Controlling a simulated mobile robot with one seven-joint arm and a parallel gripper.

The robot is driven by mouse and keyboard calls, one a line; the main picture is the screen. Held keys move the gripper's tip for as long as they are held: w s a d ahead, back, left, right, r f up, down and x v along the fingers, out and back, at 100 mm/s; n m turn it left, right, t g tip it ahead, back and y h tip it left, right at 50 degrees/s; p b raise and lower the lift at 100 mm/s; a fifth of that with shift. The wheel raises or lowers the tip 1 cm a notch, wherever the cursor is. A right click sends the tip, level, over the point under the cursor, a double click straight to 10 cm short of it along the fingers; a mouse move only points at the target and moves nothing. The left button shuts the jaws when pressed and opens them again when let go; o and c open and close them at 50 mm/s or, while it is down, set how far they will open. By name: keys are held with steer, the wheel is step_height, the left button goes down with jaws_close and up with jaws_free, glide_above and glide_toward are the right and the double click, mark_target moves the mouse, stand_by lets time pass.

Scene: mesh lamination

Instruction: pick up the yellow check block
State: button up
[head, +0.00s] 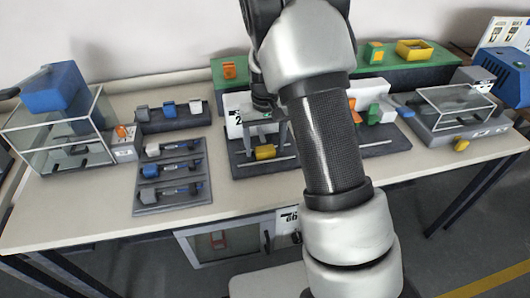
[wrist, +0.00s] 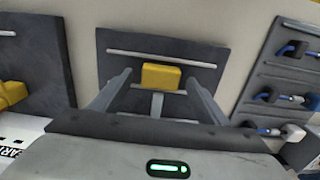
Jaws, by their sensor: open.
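The yellow check block (head: 265,152) sits on a dark grey plate (head: 245,169) near the middle of the table. My gripper (head: 264,136) is above the plate and close to the block. In the wrist view, the yellow block (wrist: 161,77) lies between the two spread fingers of my gripper (wrist: 158,80), with a gap on each side. The fingers are open and do not appear to touch it. The dark plate (wrist: 205,44) with a light bar also shows there. My arm hides part of the table to the right of the block in the head view.
A grey rack (head: 142,205) with blue-handled tools lies left of the plate. A glass-walled box (head: 40,140) stands at the far left, another clear-covered unit (head: 455,100) at the right. A green shelf (head: 410,66) runs behind. Another yellow piece (wrist: 12,94) shows at the wrist view's left.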

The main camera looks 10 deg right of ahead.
steer(key=c, duration=1.2)
